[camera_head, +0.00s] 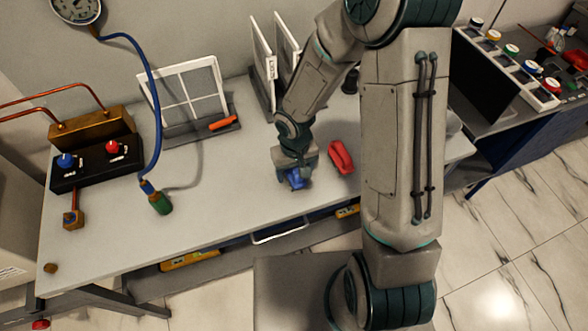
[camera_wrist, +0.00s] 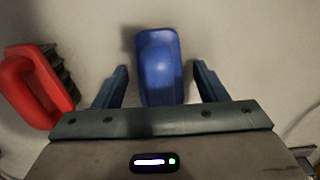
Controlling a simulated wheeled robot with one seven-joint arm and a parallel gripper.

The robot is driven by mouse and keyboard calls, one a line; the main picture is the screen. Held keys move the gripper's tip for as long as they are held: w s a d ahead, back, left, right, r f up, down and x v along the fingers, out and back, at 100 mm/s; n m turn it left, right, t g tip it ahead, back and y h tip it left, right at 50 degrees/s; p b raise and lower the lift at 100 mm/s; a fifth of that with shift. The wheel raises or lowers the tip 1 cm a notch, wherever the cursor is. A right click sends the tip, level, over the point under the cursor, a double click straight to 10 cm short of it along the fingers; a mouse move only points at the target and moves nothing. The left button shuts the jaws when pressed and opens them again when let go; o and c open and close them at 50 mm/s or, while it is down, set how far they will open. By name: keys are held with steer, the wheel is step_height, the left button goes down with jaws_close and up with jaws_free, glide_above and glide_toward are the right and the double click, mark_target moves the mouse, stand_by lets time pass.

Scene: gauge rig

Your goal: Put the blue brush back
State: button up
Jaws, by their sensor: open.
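The blue brush (camera_head: 295,179) lies on the grey workbench (camera_head: 230,205), partly hidden under my gripper (camera_head: 293,172) in the head view. In the wrist view the blue brush (camera_wrist: 160,68) sits between the two open fingers of my gripper (camera_wrist: 160,85), with a gap on each side. Its lower end is hidden behind the gripper body. A red brush (camera_head: 341,157) lies just to the right of it in the head view. In the wrist view the red brush (camera_wrist: 35,85) is at the left, with dark bristles facing the blue one.
A white framed panel (camera_head: 188,92) and an orange handle (camera_head: 223,123) are behind. Upright white panels (camera_head: 263,65) stand near my arm.

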step_height(320, 180, up, 12)
steer(key=shift+f, duration=0.15)
steer(key=shift+d+r, duration=0.1)
steer(key=shift+r, duration=0.1)
steer(key=s+d+r+m+t, duration=0.1)
steer(key=s+d+r, duration=0.4)
steer(key=r, duration=0.2)
steer(key=s+d+r+m+t, duration=0.2)
steer(key=s+d+r, duration=0.4)
steer(key=r, duration=0.2)
steer(key=shift+s+d+t, duration=0.15)
steer(key=shift+s+t, duration=0.15)
stand_by(0.7)
